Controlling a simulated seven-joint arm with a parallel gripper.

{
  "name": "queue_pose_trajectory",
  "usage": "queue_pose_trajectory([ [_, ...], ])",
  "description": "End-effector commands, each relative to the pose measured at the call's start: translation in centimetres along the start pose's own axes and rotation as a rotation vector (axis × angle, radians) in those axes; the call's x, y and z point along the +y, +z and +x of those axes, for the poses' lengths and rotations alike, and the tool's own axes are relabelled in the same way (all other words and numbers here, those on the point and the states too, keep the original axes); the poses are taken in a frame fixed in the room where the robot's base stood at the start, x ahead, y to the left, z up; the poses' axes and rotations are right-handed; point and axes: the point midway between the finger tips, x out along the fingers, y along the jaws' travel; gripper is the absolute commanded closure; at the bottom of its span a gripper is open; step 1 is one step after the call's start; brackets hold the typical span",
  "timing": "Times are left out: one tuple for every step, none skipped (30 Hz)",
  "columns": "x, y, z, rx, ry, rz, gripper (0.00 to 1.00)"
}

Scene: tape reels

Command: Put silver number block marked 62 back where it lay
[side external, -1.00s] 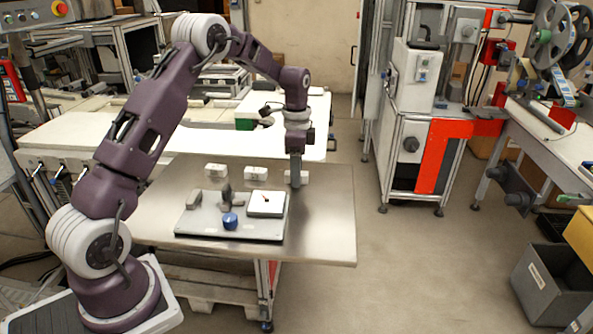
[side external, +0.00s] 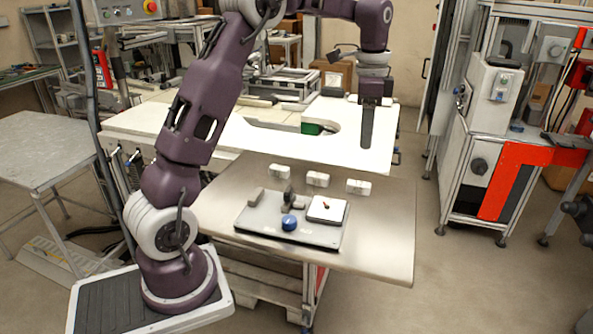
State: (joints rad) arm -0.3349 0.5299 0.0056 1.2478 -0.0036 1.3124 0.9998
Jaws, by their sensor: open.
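Three pale silver-white blocks stand apart in a row along the far side of the metal table (side external: 385,235): a left block (side external: 279,171), a middle block (side external: 317,179) and a right block (side external: 358,187). Their markings are too small to read, so I cannot tell which is 62. My gripper (side external: 367,146) points down, open, with no block visible in it. It is raised above and behind the right block, clear of it. From this side its fingers overlap, and the gap between them is hidden.
A grey board (side external: 262,232) lies on the table in front of the blocks. It carries a blue knob (side external: 289,223), a white square plate (side external: 326,209) and small grey upright parts. The table's right side is bare. A white bench (side external: 255,140) stands behind.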

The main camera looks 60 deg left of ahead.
Motion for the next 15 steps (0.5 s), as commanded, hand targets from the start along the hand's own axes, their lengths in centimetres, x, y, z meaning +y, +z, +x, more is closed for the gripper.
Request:
queue_pose_trajectory([
  [2.7, 0.2, -2.5, 0.025, -0.031, -0.040, 0.55],
  [4.7, 0.5, -3.8, 0.044, -0.050, -0.079, 0.55],
  [7.4, 1.1, -5.5, 0.072, -0.075, -0.133, 0.55],
  [9.5, 1.8, -6.4, 0.096, -0.091, -0.174, 0.55],
  [11.6, 2.5, -7.3, 0.122, -0.107, -0.217, 0.55],
  [14.6, 3.8, -8.1, 0.159, -0.124, -0.275, 0.55],
  [16.7, 4.8, -8.4, 0.190, -0.135, -0.319, 0.55],
  [18.8, 5.9, -8.5, 0.221, -0.143, -0.362, 0.55],
  [21.4, 7.4, -8.2, 0.262, -0.149, -0.417, 0.55],
  [23.1, 8.5, -7.9, 0.292, -0.152, -0.457, 0.55],
  [24.5, 9.5, -7.4, 0.319, -0.152, -0.493, 0.55],
  [26.2, 10.8, -6.7, 0.351, -0.149, -0.535, 0.55],
  [27.1, 11.5, -6.1, 0.372, -0.146, -0.564, 0.55],
  [27.9, 12.2, -5.6, 0.391, -0.143, -0.587, 0.55],
  [28.8, 12.8, -4.9, 0.408, -0.139, -0.612, 0.55],
])
